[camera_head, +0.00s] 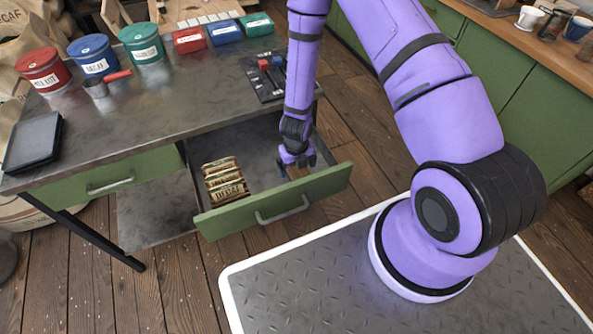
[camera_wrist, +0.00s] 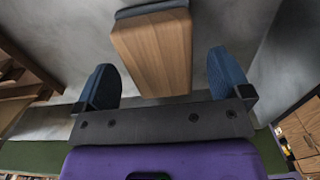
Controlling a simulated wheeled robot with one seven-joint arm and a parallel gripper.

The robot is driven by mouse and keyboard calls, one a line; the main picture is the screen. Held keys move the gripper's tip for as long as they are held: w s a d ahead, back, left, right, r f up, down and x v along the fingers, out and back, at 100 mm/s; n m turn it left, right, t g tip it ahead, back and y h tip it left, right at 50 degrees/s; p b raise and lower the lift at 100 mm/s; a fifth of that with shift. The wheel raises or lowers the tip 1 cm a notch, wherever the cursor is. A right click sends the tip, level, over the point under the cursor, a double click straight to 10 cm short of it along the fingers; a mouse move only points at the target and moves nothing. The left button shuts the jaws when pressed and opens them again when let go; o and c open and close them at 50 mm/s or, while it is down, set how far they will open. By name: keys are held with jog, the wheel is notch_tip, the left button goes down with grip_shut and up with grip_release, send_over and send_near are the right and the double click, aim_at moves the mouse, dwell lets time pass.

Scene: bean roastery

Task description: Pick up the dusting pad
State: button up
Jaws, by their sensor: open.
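A wooden block with a dark grey layer along its far edge, which looks like the dusting pad (camera_wrist: 155,52), shows in the wrist view. It lies between and beyond the two blue fingers of my gripper (camera_wrist: 163,66), with a gap on each side. My gripper is open and holds nothing. In the head view my gripper (camera_head: 296,168) is pointed down inside the open drawer (camera_head: 329,182), near its right side. I cannot make out the pad in the head view; my gripper and arm may hide it.
Several kraft-coloured labelled packets (camera_head: 224,181) stand in the drawer left of my gripper. The dark worktop (camera_head: 170,105) above holds several tins, including a red one (camera_head: 42,71), a scoop (camera_head: 97,88), a tablet (camera_head: 33,141) and a tool tray (camera_head: 262,76). The drawer walls surround my gripper.

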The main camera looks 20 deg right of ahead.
jog(key=shift+f, duration=0.1)
jog(key=c, duration=1)
jog(key=shift+c, duration=0.2)
notch_tip(320, 180, up, 10)
dwell(0.3)
